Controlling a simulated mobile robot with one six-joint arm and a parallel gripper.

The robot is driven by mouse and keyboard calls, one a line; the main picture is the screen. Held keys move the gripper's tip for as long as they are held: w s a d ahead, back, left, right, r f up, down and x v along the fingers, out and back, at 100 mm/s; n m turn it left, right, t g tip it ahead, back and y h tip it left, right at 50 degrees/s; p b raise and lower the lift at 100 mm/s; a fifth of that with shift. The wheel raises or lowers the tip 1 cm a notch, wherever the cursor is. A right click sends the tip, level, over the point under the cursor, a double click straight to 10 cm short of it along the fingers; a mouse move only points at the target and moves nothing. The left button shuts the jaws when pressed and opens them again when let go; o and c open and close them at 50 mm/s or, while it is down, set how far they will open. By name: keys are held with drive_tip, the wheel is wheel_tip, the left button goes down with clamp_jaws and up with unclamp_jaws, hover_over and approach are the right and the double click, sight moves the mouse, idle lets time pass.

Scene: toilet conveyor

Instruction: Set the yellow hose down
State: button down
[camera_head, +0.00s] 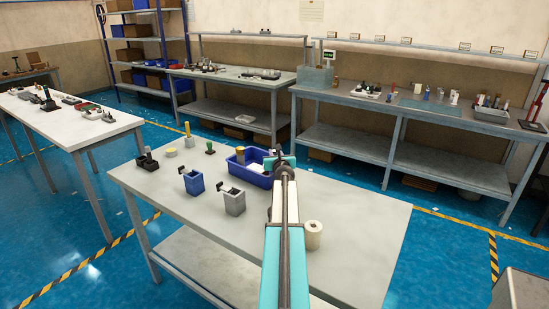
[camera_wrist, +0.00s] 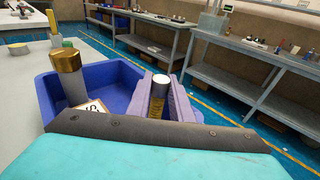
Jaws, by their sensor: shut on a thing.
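My gripper (camera_wrist: 161,100) is shut on the yellow hose (camera_wrist: 157,103), which stands upright between the two fingers. It has a ribbed yellow body and a silver end on top. In the head view my gripper (camera_head: 280,164) is at the right end of the blue bin (camera_head: 238,176), and the hose cannot be made out there. In the wrist view the fingers overlap the bin's right side; the hose's lower end is hidden, so I cannot tell whether it touches anything. A grey cylinder with a gold top (camera_wrist: 68,72) and a white labelled card (camera_wrist: 92,108) are in the bin.
On the same table stand a blue holder (camera_head: 194,183), a grey holder (camera_head: 234,202), a black fixture (camera_head: 147,162) and a cream roll (camera_head: 312,235). The table's front right is bare. Workbenches (camera_head: 345,97) line the back wall.

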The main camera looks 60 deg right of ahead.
drive_tip(key=shift+f, duration=0.25)
drive_tip(key=c, duration=1.6)
unclamp_jaws()
drive_tip(key=shift+r, duration=0.1)
drive_tip(key=shift+v, duration=6)
